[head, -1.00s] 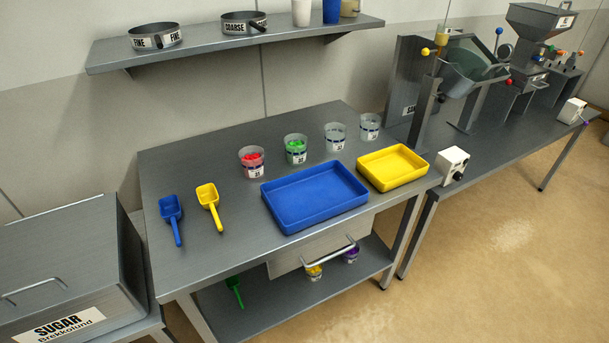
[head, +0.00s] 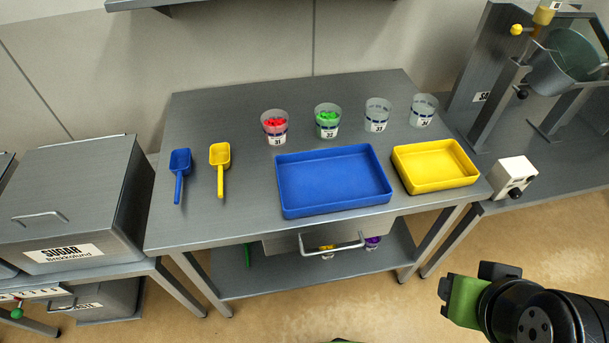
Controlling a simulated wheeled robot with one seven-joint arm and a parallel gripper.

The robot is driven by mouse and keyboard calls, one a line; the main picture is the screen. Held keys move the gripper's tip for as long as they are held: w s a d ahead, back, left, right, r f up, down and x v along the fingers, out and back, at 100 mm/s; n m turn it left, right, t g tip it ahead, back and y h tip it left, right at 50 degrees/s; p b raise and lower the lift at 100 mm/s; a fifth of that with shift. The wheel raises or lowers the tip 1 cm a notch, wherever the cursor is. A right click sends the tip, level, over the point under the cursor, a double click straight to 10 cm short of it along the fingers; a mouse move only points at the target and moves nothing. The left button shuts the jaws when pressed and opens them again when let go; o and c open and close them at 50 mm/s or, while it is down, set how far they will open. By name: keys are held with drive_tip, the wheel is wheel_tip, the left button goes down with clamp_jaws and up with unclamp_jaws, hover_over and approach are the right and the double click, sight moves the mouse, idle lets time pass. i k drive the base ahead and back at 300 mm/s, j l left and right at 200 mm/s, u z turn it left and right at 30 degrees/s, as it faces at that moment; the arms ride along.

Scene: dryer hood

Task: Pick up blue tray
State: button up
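The blue tray (head: 332,182) is a shallow, empty rectangular tray lying flat on the grey metal table (head: 215,120), near its front edge, in the head view. Nothing is touching it from above. A black and green end part of my arm shows at the lower right, probably with my gripper (head: 462,298). It is well apart from the tray, in front of and to the right of the table in the picture. Its fingers cannot be made out clearly, and I see nothing held.
A yellow tray (head: 435,166) sits close to the right of the blue tray. Several cups stand behind, including one with red (head: 275,126) and one with green contents (head: 327,120). Blue (head: 180,165) and yellow scoops (head: 220,160) lie left. A drawer handle (head: 332,245) juts out below.

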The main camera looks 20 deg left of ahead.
sight(315, 181)
drive_tip(key=i+u, duration=0.1)
drive_tip(key=u, duration=0.4)
drive_tip(key=i+l+u, duration=0.1)
drive_tip(key=u, duration=0.4)
drive_tip(key=l+u, duration=0.2)
drive_tip(key=u, duration=0.25)
drive_tip(key=i+l+u, duration=0.1)
drive_tip(key=u, duration=0.4)
drive_tip(key=l+u, duration=0.25)
drive_tip(key=u, duration=0.25)
drive_tip(key=l+u, duration=0.2)
drive_tip(key=u, duration=0.25)
drive_tip(key=l+u, duration=0.15)
drive_tip(key=u, duration=0.3)
drive_tip(key=l+u, duration=0.2)
drive_tip(key=u, duration=0.2)
drive_tip(key=l+u, duration=0.15)
drive_tip(key=u, duration=0.3)
drive_tip(key=k, duration=0.05)
